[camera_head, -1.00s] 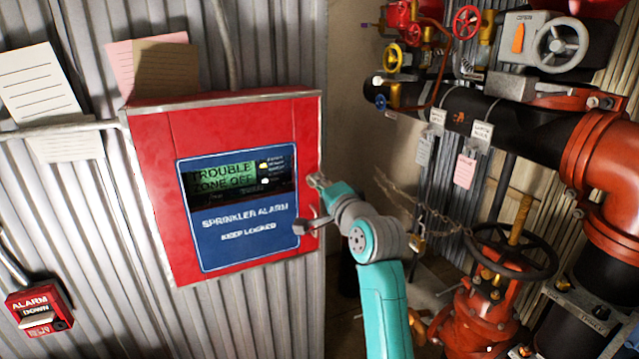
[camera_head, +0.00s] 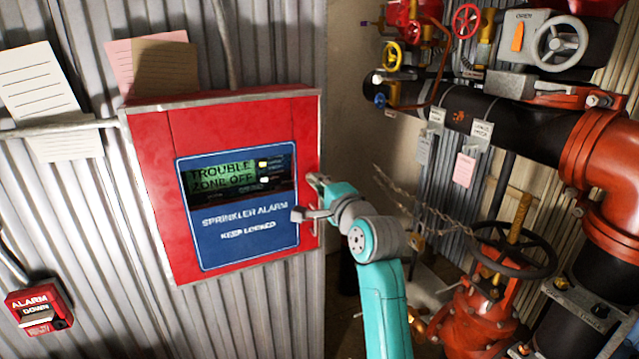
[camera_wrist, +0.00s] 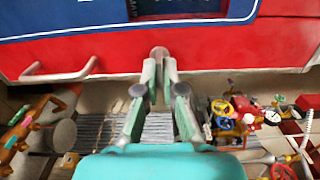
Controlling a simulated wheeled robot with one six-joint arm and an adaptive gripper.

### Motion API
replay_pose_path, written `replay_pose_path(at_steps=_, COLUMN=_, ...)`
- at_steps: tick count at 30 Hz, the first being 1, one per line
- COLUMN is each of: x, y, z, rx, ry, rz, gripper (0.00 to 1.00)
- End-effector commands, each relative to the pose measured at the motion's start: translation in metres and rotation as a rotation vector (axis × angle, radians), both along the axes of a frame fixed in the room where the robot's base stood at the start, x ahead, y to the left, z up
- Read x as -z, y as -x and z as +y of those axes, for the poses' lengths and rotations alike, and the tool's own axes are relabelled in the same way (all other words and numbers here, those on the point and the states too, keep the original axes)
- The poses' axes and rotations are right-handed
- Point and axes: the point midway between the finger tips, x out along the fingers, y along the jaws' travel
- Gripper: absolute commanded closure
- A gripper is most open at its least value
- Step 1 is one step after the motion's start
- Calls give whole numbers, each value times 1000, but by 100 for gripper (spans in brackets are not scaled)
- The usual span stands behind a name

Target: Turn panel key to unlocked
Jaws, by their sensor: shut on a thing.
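The red alarm panel (camera_head: 222,108) is on the corrugated wall, with a blue label reading "SPRINKLER ALARM KEEP LOCKED" and a lit screen reading "TROUBLE ZONE OFF". My gripper (camera_head: 302,214) is at the panel's right side, over the label's edge. In the wrist view, my gripper (camera_wrist: 160,62) has its fingers together at the red panel face (camera_wrist: 215,48). A small rounded brownish piece, apparently the panel key (camera_wrist: 159,52), shows between the fingertips. The fingers hide most of it, and I cannot read its turn position.
A pale handle (camera_wrist: 60,74) sticks out from the panel edge near my gripper. Pipes with a black handwheel (camera_head: 512,250) and a chain fill the right side. A small red alarm box (camera_head: 38,310) is at lower left. Paper notes hang above the panel.

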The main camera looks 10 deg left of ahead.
Motion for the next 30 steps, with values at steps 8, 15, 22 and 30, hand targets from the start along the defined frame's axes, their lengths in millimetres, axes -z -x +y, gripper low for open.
replay_pose_path(at_steps=8, x=1, y=0, z=0, rx=1, ry=1, rz=2, gripper=69)
replay_pose_path(at_steps=15, x=1, y=1, z=-1, rx=0, ry=1, rz=0, gripper=69)
replay_pose_path(at_steps=22, x=1, y=22, z=-16, rx=2, ry=1, rz=0, gripper=69)
replay_pose_path(at_steps=30, x=1, y=67, z=-47, rx=2, ry=1, rz=-1, gripper=69)
